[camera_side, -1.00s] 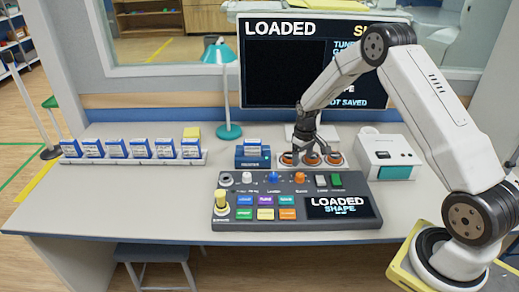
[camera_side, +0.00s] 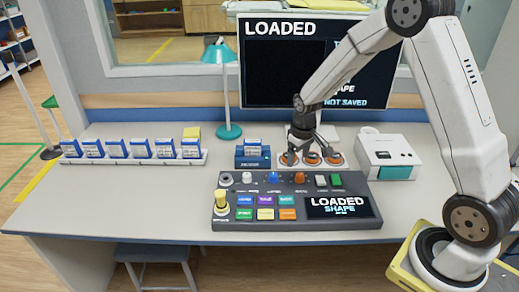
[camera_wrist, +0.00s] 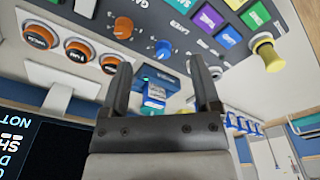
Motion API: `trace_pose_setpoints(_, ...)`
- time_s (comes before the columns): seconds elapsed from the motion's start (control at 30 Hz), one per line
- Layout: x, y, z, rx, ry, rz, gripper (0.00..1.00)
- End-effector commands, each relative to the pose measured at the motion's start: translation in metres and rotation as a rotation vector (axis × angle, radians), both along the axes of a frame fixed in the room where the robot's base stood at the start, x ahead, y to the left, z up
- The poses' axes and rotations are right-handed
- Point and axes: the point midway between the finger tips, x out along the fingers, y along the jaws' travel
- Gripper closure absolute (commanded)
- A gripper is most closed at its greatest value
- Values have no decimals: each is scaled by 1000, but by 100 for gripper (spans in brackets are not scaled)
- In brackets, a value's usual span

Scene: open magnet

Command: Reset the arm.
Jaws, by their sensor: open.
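My gripper (camera_side: 304,147) hangs over the back of the desk, in front of the monitor and close to the orange-ringed round knobs (camera_side: 312,158). In the wrist view the two dark fingers of my gripper (camera_wrist: 162,85) stand apart with nothing held between them. Beyond the fingertips is the blue register block (camera_wrist: 155,92) with a cartridge in it; it also shows in the side view (camera_side: 252,155). The control console (camera_side: 290,206) lies in front, its small screen reading "LOADED SHAPE". The monitor (camera_side: 290,70) reads "LOADED" and "NOT SAVED", partly hidden by my arm.
A rack (camera_side: 135,158) of several blue-and-white cartridges stands at the left. A teal lamp (camera_side: 228,130) stands behind the register block. A white box (camera_side: 388,155) with a teal front is at the right. The desk's front left (camera_side: 120,205) is clear.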

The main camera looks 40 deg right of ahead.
Motion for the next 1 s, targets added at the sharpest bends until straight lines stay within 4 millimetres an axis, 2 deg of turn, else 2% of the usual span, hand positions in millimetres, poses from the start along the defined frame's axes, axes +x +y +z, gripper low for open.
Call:
trace_pose_setpoints(0.2, -35, 39, 28, -4, -45, 20, 20)
trace_pose_setpoints(0.5, -93, 82, 52, 0, -105, 42, 20)
trace_pose_setpoints(0.7, -129, 100, 58, 6, -137, 53, 20)
trace_pose_setpoints(0.8, -141, 105, 59, 8, -147, 58, 20)
trace_pose_setpoints(1.0, -150, 109, 59, 11, -153, 58, 20)
